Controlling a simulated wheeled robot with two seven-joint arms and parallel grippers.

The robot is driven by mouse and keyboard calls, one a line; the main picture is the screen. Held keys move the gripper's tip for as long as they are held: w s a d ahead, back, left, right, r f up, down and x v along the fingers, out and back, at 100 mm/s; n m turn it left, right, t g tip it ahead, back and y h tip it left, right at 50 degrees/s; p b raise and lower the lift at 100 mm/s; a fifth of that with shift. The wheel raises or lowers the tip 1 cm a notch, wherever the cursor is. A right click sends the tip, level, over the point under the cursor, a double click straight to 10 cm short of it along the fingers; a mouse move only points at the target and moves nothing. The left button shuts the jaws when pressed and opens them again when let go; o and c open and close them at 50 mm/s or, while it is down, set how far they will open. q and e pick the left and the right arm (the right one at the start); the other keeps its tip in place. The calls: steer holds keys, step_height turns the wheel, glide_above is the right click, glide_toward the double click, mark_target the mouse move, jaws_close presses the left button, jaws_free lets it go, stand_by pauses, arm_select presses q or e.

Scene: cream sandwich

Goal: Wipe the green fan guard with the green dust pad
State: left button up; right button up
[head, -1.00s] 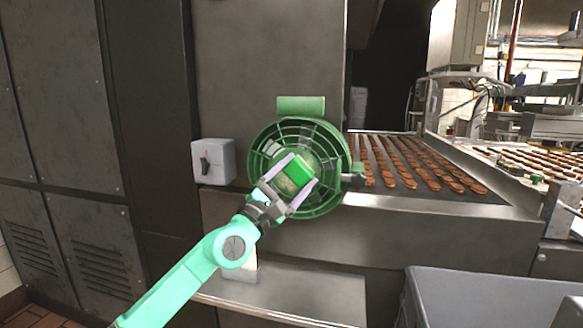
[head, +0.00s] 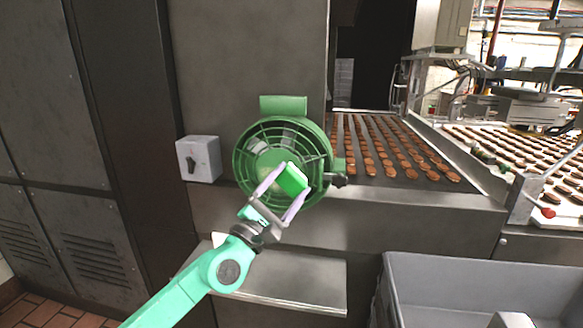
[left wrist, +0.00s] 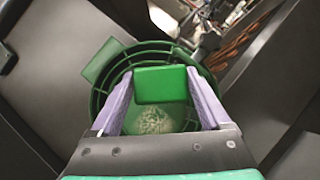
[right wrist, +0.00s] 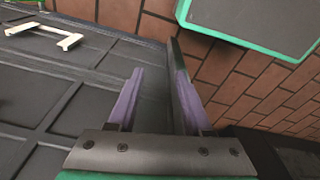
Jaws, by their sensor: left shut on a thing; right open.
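The green fan guard (head: 250,140) is a round wire cage on the front of a green fan housing, fixed to the steel machine in the middle of the head view. My left gripper (head: 281,191) is shut on the green dust pad (head: 291,179), which it holds in front of the lower right part of the guard. In the left wrist view the pad (left wrist: 160,85) sits between the two fingers, with the guard (left wrist: 108,78) behind it. I cannot tell whether the pad touches the guard. My right gripper (right wrist: 155,95) is open and empty in the right wrist view; the head view does not show it.
A grey switch box (head: 199,159) is left of the fan. A steel shelf (head: 290,283) lies below it. A conveyor (head: 400,180) with rows of brown biscuits runs to the right. A grey bin (head: 460,285) stands at the lower right.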

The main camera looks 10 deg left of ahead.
arm_select(q)
steer(key=shift+s+r+p, duration=0.1)
steer(key=shift+s+p, duration=0.3)
steer(key=shift+s, duration=0.65)
arm_select(e)
steer(key=shift+r, duration=0.8)
arm_select(q)
steer(key=shift+s+p, duration=0.45)
steer(key=shift+s, duration=0.05)
steer(key=shift+s+a+p, duration=0.15)
steer(key=shift+s+p, duration=0.15)
steer(key=shift+s, duration=0.7)
arm_select(e)
steer(key=shift+r, duration=0.85)
